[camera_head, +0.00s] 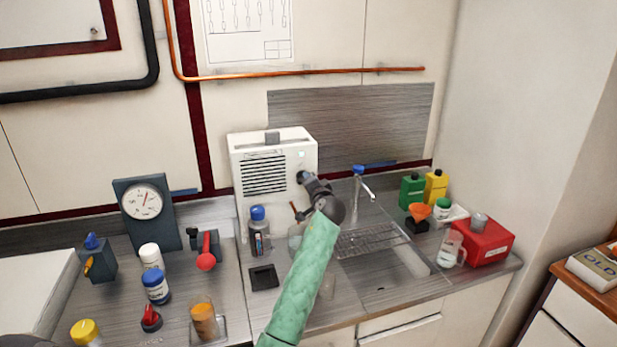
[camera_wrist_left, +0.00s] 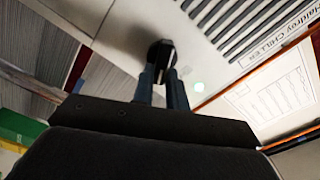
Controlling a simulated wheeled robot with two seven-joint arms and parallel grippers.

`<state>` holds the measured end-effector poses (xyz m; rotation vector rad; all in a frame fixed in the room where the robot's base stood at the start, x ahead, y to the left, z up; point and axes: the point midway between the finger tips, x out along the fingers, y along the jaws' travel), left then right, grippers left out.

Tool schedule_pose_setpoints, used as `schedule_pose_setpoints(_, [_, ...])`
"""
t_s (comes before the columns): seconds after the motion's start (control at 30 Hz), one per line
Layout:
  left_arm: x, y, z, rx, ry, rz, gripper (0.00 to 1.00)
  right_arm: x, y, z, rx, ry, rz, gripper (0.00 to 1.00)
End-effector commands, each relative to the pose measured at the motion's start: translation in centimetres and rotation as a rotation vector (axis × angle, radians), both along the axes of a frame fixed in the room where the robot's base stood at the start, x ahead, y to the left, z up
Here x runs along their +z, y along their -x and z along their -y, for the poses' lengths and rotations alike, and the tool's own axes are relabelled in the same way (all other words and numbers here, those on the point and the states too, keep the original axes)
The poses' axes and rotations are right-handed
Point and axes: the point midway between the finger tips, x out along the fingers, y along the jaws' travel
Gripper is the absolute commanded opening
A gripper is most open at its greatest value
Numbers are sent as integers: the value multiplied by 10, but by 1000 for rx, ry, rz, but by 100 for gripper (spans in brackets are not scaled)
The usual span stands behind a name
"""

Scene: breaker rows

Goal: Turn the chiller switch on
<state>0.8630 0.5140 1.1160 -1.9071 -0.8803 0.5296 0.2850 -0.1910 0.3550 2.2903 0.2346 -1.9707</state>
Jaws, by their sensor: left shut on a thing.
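The chiller (camera_head: 279,178) is a white box with a dark slotted grille, standing at the back of the worktop. In the left wrist view its front (camera_wrist_left: 205,65) fills the upper middle, with the lettering "CHILLER" upside down. My left gripper (camera_head: 302,178) reaches its front at the right of the grille. In the left wrist view the gripper (camera_wrist_left: 165,72) is shut on a small black switch (camera_wrist_left: 160,52), one finger on each side. A small pale greenish lamp (camera_wrist_left: 198,87) shows beside the fingers. The switch is mostly hidden by my gripper in the head view. My right gripper is out of view.
A blue-capped bottle (camera_head: 259,229) stands in front of the chiller. A sink tap (camera_head: 359,187), a drain rack (camera_head: 370,240) and a red box (camera_head: 482,240) are to the right. A dial gauge (camera_head: 143,203) and several jars are to the left.

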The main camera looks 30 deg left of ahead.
Motion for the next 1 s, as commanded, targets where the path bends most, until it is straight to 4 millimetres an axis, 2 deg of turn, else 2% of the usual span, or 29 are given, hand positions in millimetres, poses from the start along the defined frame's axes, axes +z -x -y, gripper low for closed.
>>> schedule_pose_setpoints(0.5, [-3, -2, 2, -2, -254, -298, 0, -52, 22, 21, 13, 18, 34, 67])
schedule_pose_setpoints(1.0, [-5, -2, 2, -2, -327, -382, 0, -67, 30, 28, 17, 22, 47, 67])
